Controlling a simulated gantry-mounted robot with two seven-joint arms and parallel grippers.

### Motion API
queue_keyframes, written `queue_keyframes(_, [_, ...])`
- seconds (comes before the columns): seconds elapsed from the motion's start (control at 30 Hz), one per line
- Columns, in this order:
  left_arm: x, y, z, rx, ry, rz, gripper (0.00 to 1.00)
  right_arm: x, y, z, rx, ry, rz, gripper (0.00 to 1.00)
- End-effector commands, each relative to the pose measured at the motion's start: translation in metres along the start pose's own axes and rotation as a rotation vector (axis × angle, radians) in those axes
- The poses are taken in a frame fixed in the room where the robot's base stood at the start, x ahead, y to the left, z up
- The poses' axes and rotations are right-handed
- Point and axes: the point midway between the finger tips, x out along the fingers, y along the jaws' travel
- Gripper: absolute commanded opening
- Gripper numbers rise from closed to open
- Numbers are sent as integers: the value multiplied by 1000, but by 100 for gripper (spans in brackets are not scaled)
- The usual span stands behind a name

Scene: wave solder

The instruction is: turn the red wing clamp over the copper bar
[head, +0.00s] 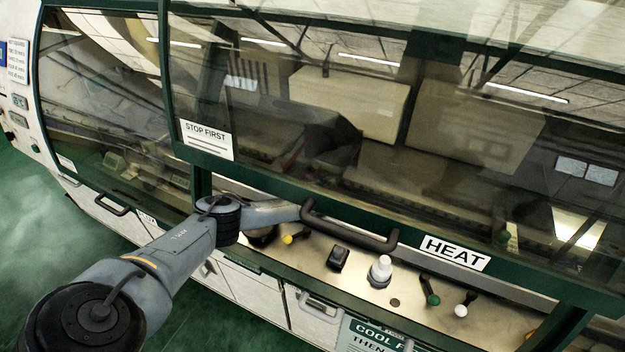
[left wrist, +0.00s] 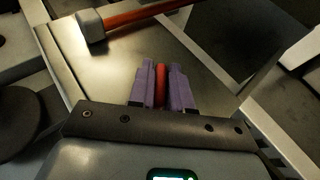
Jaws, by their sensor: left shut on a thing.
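In the left wrist view my left gripper (left wrist: 161,72) has its purple fingers closed on a narrow red piece (left wrist: 161,88), which looks like the wing of the red wing clamp. The rest of the clamp is hidden by the fingers. A copper-red bar (left wrist: 140,14) with a grey block (left wrist: 91,26) at its left end lies beyond the fingertips, with a visible gap between them. In the head view my left arm reaches in from the left to the machine front. I cannot make out its fingers, the clamp or the bar there. My right gripper is not in view.
A glazed hood with a green frame (head: 250,173) covers most of the machine, with a black handle (head: 350,234) near my left forearm. Below is a metal panel (head: 460,287) with a white knob (head: 380,270), a black switch (head: 338,257) and small coloured levers. Green floor lies at left.

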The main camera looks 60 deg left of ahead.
Motion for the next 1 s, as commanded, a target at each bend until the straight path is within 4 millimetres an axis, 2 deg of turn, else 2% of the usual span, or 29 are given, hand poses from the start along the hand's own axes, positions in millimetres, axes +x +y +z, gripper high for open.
queue_keyframes(0.27, [1,-2,-3,-64,0,145,0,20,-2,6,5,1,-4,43])
queue_keyframes(0.8, [2,-1,-4,-190,1,452,0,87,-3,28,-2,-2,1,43])
queue_keyframes(1.0, [1,0,-1,-206,0,493,0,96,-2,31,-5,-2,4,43])
